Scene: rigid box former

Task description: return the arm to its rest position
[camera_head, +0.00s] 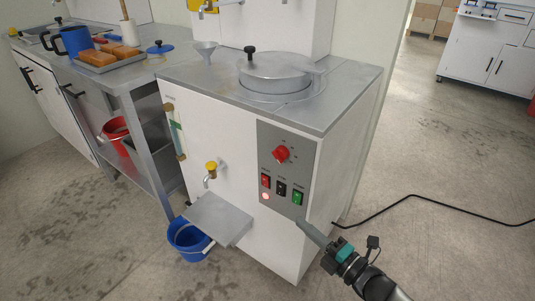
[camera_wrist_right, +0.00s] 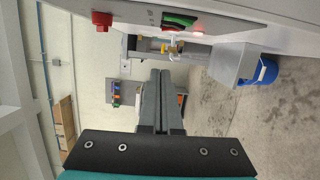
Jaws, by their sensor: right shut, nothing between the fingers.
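My right arm comes in from the bottom right of the head view, with its right gripper (camera_head: 306,227) beside the lower right part of the machine's front. The gripper's fingers are together in the right wrist view (camera_wrist_right: 157,75), with nothing between them. The white machine (camera_head: 240,125) has a grey control panel (camera_head: 285,187) with a red knob (camera_head: 281,154), several switches and a lit red lamp (camera_head: 265,196). The gripper's tip shows just below this panel; I cannot tell whether it touches the machine. My left gripper is not in view.
A grey shelf (camera_head: 222,217) juts from the machine's front above a blue bucket (camera_head: 186,238). A yellow-handled tap (camera_head: 210,170) sticks out above it. A black cable (camera_head: 430,197) lies on the floor at right. The floor right of the machine is otherwise mostly clear.

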